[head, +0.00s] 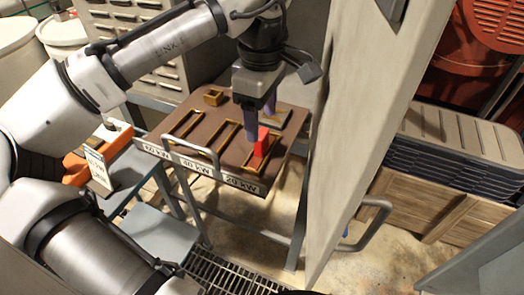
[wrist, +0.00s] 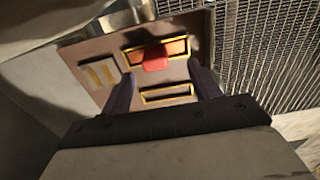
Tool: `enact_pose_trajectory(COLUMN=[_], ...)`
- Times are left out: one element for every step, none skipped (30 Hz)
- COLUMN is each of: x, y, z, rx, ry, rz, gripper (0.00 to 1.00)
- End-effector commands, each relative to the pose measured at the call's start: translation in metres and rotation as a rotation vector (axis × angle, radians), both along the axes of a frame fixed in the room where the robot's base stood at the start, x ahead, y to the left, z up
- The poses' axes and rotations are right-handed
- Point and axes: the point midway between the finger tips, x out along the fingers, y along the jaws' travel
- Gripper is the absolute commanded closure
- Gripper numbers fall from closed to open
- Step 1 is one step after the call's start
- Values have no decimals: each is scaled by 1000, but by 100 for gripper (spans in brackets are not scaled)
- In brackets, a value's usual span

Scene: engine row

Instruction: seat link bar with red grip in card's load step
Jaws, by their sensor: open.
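The link bar's red grip (head: 262,141) stands upright at the front right frame, above the 20 kW label (head: 241,184). It also shows in the wrist view (wrist: 155,60), in the middle of a gold-edged slot (wrist: 178,47). The bar under the grip is hard to make out, so I cannot tell how deep it sits. My gripper (head: 258,118) is open just above and behind the grip, its fingers (wrist: 163,72) apart and holding nothing. The white card (head: 97,167) stands at the left; its print is too small to read.
The brown board (head: 178,117) has other gold frames (head: 222,137), labelled 40 kW and 60 kW, and a metal handle (head: 192,150) along its front. A small gold box (head: 213,97) sits at the back. A tall grey panel (head: 360,120) stands close on the right.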

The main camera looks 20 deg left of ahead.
Motion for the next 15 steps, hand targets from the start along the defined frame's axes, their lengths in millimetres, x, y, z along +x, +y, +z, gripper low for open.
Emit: enact_pose_trajectory(x=[0, 0, 0, 0, 1, 1, 2, 2, 3, 4, 5, 6, 7, 8, 8], y=[0, 0, 0, 0, 0, 0, 0, 0, 0, 0, 0, 0, 0, 0, 1], z=[-2, -3, -3, -4, -6, -8, -11, -13, -18, -21, -25, -30, -34, -38, -43], rx=[0, 0, 0, 0, 0, 0, 0, 1, 1, 2, 2, 2, 1, 1, 1], ry=[0, 0, 0, 0, 0, 0, 0, 0, 0, 0, 0, 0, -1, -1, 0], rz=[0, 0, 0, 0, 0, 0, 0, 0, 0, 0, 0, 0, 0, 0, 0], gripper=[38, 38, 38, 38, 38, 38, 38, 38, 38, 38, 38, 38, 38, 38, 38])
